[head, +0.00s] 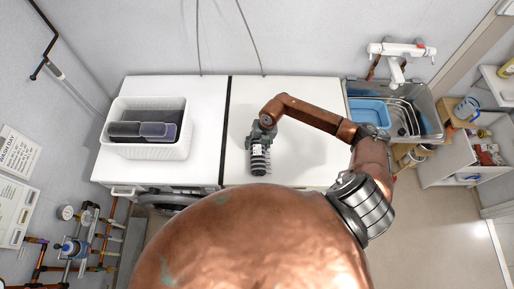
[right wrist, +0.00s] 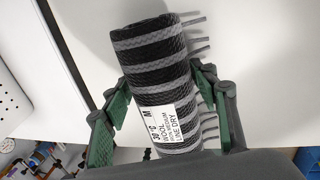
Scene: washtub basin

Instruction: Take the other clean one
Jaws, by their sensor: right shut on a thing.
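A rolled black-and-grey striped scarf (head: 259,158) with fringe is over the right-hand white top. In the right wrist view the scarf (right wrist: 155,60) carries a white care label reading wool, line dry. My right gripper (head: 262,138) is shut on the scarf, with its green fingers on both sides of the roll in the right wrist view (right wrist: 160,80). I cannot tell whether the scarf touches the surface. A white basket (head: 145,150) on the left-hand top holds a dark grey folded item (head: 124,129) and a purple-grey one (head: 158,130). My left gripper is out of view.
The white top (head: 305,170) around the scarf is clear. A dark gap (head: 226,130) splits the two tops. At the right, a metal sink (head: 425,115) holds a blue tub (head: 368,112) below a white tap (head: 397,70). Shelves with small items stand further right.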

